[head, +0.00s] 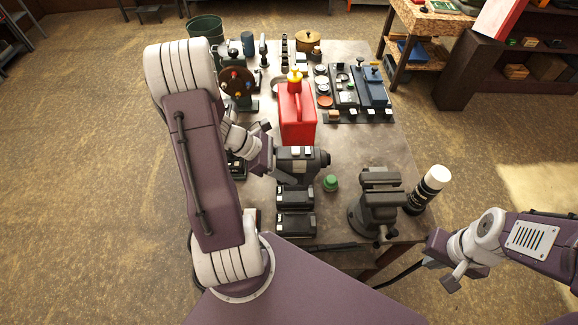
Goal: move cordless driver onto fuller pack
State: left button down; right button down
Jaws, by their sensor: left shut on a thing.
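The cordless driver (300,160), dark grey with a black nose pointing right, is at the middle of the bench. My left gripper (270,160) comes in from the left and is shut on the driver's left side; its fingertips are partly hidden. Two dark battery packs lie in front of the driver: a farther pack (295,198) close below it in the picture, and a nearer pack (295,225). I cannot tell which is fuller, or whether the driver touches the farther one. My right gripper (446,263) is off the bench's right side, empty; its finger opening is unclear.
A red can (297,118) stands just behind the driver. A green cap (330,183) and a grey vise (380,204) are to the right, with a white-topped black bottle (430,188) beyond. A tool mat (322,117) lies at the back right.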

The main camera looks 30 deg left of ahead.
pick_arm(q)
jog(key=shift+s+d+f+b, duration=0.1)
jog(key=shift+s+f+b, duration=0.1)
jog(key=shift+f+b, duration=0.6)
jog(key=f, duration=0.1)
jog(key=b, duration=0.1)
jog(key=f, duration=0.1)
jog(key=shift+w+a+f+b, duration=0.2)
jog(key=shift+w+f+b, duration=0.05)
jog(key=shift+f+b, duration=0.15)
jog(key=shift+s+d+r, duration=0.1)
jog(key=shift+r, duration=0.05)
